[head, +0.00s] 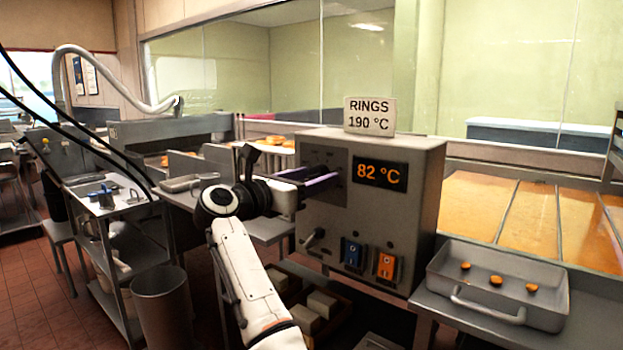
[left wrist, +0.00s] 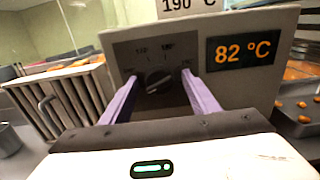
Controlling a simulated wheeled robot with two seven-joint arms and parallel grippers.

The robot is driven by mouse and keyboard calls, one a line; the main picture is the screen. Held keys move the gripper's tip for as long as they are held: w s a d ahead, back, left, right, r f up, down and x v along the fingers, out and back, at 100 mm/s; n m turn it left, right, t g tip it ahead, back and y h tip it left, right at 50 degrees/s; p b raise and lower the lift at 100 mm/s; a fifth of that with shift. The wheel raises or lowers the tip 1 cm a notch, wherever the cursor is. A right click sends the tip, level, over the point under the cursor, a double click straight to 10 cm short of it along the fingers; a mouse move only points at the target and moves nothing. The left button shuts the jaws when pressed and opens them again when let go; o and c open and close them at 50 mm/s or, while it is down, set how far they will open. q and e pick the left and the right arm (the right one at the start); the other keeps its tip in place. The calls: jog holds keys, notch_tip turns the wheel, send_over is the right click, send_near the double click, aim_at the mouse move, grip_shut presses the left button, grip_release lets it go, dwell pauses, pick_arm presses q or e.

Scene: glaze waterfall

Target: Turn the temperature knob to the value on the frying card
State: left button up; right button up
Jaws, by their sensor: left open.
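The frying card (head: 369,116) stands on top of the grey control box (head: 425,165) and reads "RINGS 190 °C". Its lower part also shows in the left wrist view (left wrist: 190,6). The display (head: 380,174) reads 82 °C in orange; it shows in the left wrist view (left wrist: 243,51) too. The temperature knob (left wrist: 157,80) is dark and round, on a dark dial plate with small numbers around it. My left gripper (head: 325,174) is open, its purple fingers on either side of the knob in the left wrist view (left wrist: 159,82). I cannot tell whether they touch it. In the head view the gripper hides the knob.
Below the display are a blue switch (head: 352,253), an orange switch (head: 387,265) and a small lever (head: 314,238). A steel cart (head: 118,205) and a bin (head: 163,305) stand at the left.

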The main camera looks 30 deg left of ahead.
pick_arm(q)
jog(key=c, duration=1)
